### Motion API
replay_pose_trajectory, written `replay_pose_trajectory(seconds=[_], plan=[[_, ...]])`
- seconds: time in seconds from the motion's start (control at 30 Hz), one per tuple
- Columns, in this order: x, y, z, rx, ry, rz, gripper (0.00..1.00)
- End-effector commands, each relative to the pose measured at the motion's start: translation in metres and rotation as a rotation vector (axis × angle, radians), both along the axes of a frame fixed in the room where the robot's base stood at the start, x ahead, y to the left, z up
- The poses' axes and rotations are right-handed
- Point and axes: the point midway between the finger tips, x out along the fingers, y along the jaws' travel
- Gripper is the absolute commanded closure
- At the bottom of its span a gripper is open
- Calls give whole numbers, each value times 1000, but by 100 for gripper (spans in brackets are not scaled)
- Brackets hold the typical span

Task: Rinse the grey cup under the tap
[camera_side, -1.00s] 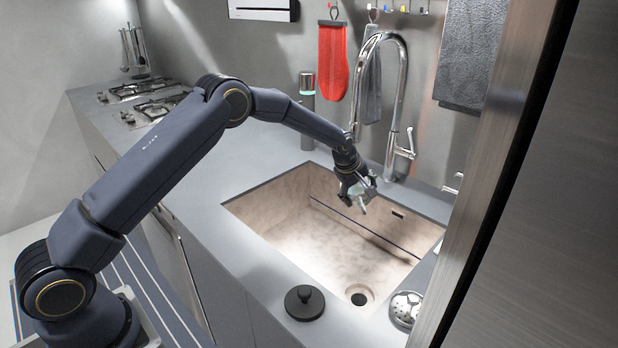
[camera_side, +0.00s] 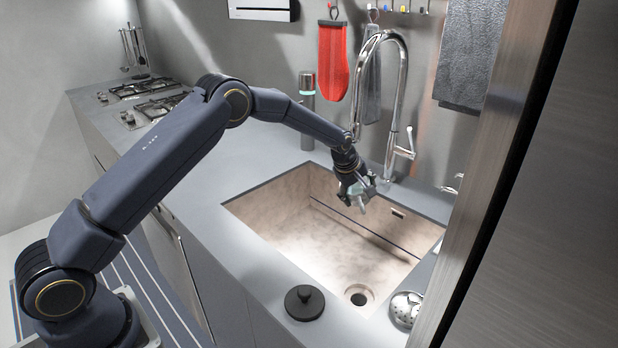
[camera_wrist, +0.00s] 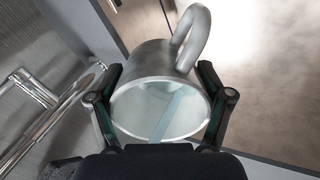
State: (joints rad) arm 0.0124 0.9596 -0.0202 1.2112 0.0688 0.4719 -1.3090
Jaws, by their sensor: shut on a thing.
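The grey cup (camera_wrist: 150,58) fills the middle of the wrist view, its curved handle (camera_wrist: 196,38) at the upper right. My gripper (camera_wrist: 160,78) is shut on the cup, one dark finger on each side of its body. The cup's mouth faces the camera; a pale blue-green strip crosses its inside, and I cannot tell what it is. In the side view my gripper (camera_side: 360,190) is over the back of the sink (camera_side: 290,215), below the tap (camera_side: 402,85). The cup is small and partly hidden there. I cannot make out running water.
The tap lever (camera_side: 405,145) stands right of my gripper. A black round lid-like object (camera_side: 304,303) and a perforated metal strainer (camera_side: 405,308) lie along the sink's front. A grey cylinder (camera_side: 307,100) stands behind.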

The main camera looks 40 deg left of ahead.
Motion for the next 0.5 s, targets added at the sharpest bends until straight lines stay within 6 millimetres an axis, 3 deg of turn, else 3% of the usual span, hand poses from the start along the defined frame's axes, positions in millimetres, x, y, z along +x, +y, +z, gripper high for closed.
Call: replay_pose_trajectory(seconds=[0.5], plan=[[1,3,1,0,-3,2,68]])
